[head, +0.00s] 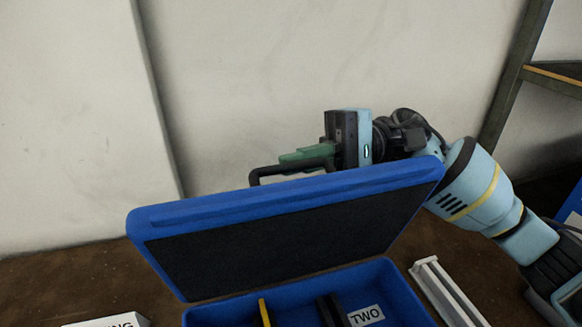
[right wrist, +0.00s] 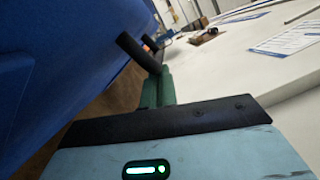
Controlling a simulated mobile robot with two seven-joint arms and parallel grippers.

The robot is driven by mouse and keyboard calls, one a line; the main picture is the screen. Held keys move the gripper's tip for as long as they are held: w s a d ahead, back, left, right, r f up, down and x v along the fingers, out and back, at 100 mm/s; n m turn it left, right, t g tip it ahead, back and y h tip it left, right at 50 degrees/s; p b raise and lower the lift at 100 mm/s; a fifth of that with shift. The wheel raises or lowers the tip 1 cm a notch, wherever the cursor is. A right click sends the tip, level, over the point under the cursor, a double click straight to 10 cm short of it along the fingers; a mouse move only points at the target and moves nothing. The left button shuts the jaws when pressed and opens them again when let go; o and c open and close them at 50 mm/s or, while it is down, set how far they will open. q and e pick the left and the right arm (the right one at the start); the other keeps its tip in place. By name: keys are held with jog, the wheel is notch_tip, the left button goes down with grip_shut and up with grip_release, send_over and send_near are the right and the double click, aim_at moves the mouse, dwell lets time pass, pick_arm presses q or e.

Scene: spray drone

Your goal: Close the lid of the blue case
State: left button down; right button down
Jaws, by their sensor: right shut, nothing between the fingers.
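The blue case (head: 405,297) stands on the brown surface at the bottom of the head view, partly cut off. Its lid (head: 290,205) is raised, with the dark lining facing me. In the right wrist view the blue lid (right wrist: 60,70) fills the left side. My right gripper (head: 290,158) is behind the lid's upper edge, its green fingers shut and empty. Whether the fingers touch the lid or the bar I cannot tell. My left gripper is out of view.
Inside the case are a yellow item (head: 264,313), a dark item (head: 331,311) and a label reading TWO (head: 366,316). A white rail (head: 447,292) lies to the right. A white labelled box (head: 108,321) is at bottom left. A pale wall (head: 270,70) stands behind.

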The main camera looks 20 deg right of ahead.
aim_at(319, 239)
jog(key=s+n+b, duration=0.1)
jog(key=s+b, duration=0.1)
jog(key=s+n+b, duration=0.1)
jog(key=s+b, duration=0.1)
jog(key=shift+s+f+n+h+b, duration=0.1)
jog(key=shift+s+n+h+b, duration=0.2)
jog(key=shift+s+n+h, duration=0.1)
jog(key=shift+s+n+b, duration=0.6)
jog(key=shift+s+b, duration=0.4)
jog(key=shift+s, duration=0.15)
